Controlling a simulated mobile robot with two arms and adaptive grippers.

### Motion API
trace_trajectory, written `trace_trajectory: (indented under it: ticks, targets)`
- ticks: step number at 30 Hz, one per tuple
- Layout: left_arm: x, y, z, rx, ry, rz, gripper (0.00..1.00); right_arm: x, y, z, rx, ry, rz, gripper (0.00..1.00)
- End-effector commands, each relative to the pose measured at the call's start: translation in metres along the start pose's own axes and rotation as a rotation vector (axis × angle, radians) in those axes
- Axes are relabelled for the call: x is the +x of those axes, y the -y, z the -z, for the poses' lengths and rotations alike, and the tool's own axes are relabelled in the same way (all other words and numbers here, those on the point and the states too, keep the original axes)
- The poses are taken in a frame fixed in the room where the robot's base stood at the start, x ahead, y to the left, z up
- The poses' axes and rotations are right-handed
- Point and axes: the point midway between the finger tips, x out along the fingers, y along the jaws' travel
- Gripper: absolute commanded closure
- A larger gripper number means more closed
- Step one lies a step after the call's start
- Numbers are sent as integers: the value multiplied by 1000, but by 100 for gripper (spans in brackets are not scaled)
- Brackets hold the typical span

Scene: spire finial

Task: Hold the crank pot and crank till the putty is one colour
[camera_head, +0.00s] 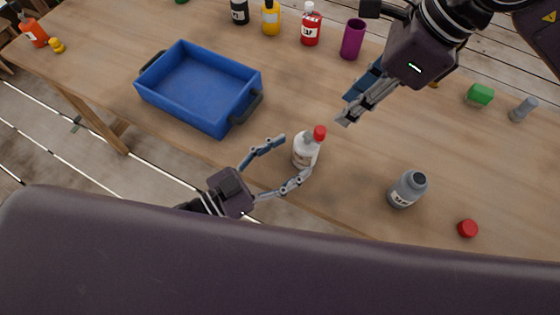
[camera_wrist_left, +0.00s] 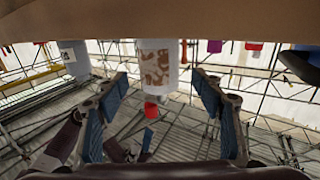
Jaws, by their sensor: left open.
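A white pot (camera_head: 303,157) with a grey part and a red knob on top stands upright near the table's front edge; I take it for the crank pot. In the left wrist view, which is upside down, the pot (camera_wrist_left: 157,68) shows patchy brown and white on its side, not one colour. My left gripper (camera_head: 296,156) is open, one finger on each side of the pot, with no clear contact. Its spread fingers also show in the left wrist view (camera_wrist_left: 165,90). My right gripper (camera_head: 346,108) is up and right of the pot, its fingers apart and empty.
A blue tray (camera_head: 198,87) lies left of the pot. A grey labelled bottle (camera_head: 407,190) and a red cap (camera_head: 467,228) are to the right. Several bottles and a purple cup (camera_head: 353,40) stand along the back. Bare table surrounds the pot.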

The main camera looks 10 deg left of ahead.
Motion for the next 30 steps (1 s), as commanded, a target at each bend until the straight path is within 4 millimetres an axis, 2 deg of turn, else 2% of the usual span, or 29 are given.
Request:
trace_trajectory:
  ticks: [3, 10, 22, 30]
  targets:
    - [19, 0, 1, -2, -4, 0, 38, 0, 0, 0, 0, 0, 0, 71]
    - [45, 0, 0, -3, -2, 0, 38, 0, 0, 0, 0, 0, 0, 71]
    - [52, -1, -1, -4, 1, 0, 38, 0, 0, 0, 0, 0, 0, 71]
    - [52, -1, 0, -4, 1, -1, 67, 0, 0, 0, 0, 0, 0, 71]
